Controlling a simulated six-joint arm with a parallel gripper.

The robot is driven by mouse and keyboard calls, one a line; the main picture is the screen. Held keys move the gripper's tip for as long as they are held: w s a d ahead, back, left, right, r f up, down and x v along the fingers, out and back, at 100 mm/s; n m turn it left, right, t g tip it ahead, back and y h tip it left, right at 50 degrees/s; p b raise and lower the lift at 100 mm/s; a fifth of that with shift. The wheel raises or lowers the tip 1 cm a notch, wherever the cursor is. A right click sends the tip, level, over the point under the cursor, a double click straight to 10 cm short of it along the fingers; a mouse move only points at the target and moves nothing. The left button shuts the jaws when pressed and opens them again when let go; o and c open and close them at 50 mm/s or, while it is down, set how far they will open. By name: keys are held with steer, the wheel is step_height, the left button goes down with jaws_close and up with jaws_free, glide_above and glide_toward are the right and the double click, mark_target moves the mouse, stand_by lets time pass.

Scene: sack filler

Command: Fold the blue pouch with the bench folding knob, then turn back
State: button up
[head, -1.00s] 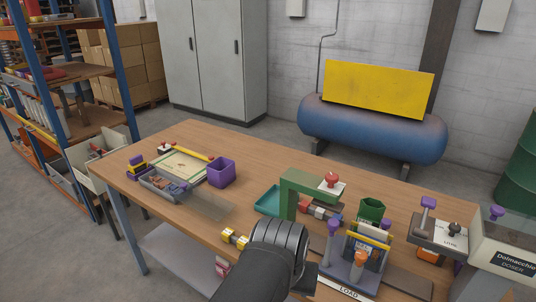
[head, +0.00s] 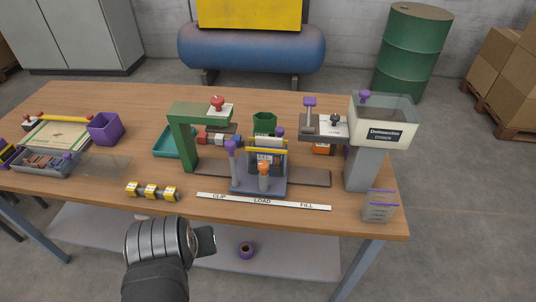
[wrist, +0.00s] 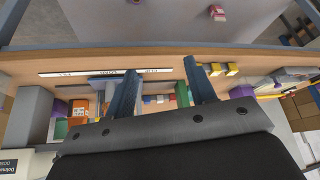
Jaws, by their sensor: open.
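A small pouch (head: 265,160) with blue and white on its face appears to stand in the grey holder (head: 258,189) at the middle of the bench, partly hidden by a yellow bar and an orange knob (head: 264,169). I cannot tell which knob is the folding knob, or whether the pouch top is folded. My gripper is mostly hidden behind my wrist in the head view, in front of the bench's near edge. In the wrist view my gripper (wrist: 161,66) is open, with nothing between its fingers.
A green press frame (head: 184,143) with a red knob stands left of the holder. A hopper unit (head: 366,165) stands right. A white strip (head: 263,202) reads CLIP, LOAD, FILL. Yellow clips (head: 152,191) lie near the front edge. The bench (head: 105,200) is clear at front left.

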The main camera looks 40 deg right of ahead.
steer(key=w+d+r+m+g, duration=0.3)
steer(key=w+d+r, duration=0.4)
steer(key=d+r, duration=0.4)
steer(key=m+g+y, duration=0.2)
steer(key=m, duration=0.1)
glide_toward(263, 164)
step_height(263, 164, down, 9)
steer(key=shift+d+r, duration=0.15)
steer(key=shift+c, duration=0.4)
steer(key=c, duration=0.9)
